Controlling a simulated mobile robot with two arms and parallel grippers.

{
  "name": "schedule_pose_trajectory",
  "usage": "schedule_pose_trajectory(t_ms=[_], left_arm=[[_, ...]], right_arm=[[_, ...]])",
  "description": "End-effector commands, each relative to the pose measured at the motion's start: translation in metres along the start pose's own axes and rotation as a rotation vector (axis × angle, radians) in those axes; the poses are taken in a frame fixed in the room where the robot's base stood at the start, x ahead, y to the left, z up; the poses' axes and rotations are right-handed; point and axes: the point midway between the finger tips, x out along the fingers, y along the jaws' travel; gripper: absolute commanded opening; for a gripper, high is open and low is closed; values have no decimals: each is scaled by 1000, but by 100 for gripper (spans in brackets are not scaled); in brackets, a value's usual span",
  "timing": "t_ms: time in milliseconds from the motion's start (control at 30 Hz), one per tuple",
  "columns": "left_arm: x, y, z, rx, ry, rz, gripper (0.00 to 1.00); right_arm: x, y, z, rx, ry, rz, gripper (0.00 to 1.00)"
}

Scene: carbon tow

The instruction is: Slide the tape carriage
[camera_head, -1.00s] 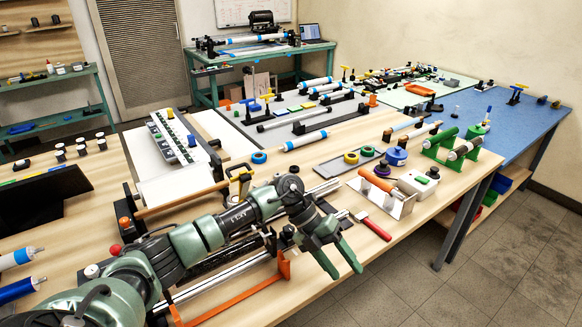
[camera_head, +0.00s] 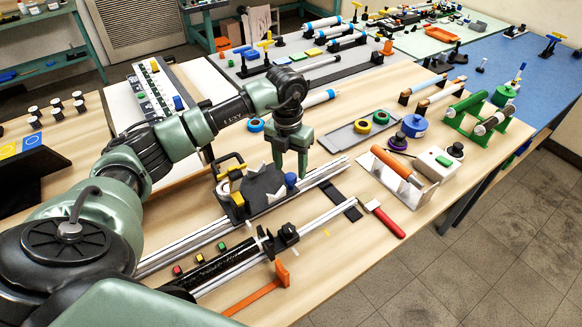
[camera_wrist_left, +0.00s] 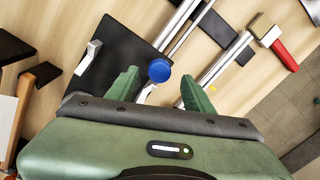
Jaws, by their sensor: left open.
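My left gripper (camera_head: 290,168) is open, fingers pointing down, just above the knob. In the left wrist view the blue knob (camera_wrist_left: 159,71) shows between the open fingertips (camera_wrist_left: 159,75), nearer the left finger, with clear gaps. The dark carriage plate (camera_wrist_left: 108,65) lies to its left. I cannot tell whether the fingertips reach down to knob height. My right gripper is not in view.
A second rail with a black clamp block (camera_head: 287,234) runs in front. An orange bracket (camera_head: 282,274) stands near the front edge. A grey tray with tape rolls (camera_head: 362,132) lies behind. Bare wood separates these.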

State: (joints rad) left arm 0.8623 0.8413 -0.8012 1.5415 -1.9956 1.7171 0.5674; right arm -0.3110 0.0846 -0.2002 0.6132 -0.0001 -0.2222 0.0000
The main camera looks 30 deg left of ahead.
Motion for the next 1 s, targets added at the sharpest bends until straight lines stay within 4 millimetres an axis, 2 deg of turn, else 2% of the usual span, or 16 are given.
schedule_pose_trajectory(t_ms=[200, 400, 533, 567, 733, 1000], left_arm=[[25, 0, 0, 0, 1, -1, 52], [31, 0, 0, 1, -1, -1, 52], [31, 0, 0, 1, -1, -1, 52], [31, 0, 0, 1, -1, -1, 46], [31, 0, 0, 1, -1, -1, 0], [30, 0, 0, 1, -1, -1, 0]], right_arm=[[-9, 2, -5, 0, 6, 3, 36], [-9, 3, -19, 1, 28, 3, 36], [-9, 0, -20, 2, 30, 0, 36], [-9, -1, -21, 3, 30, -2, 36], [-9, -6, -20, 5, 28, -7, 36], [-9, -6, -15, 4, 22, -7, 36]])
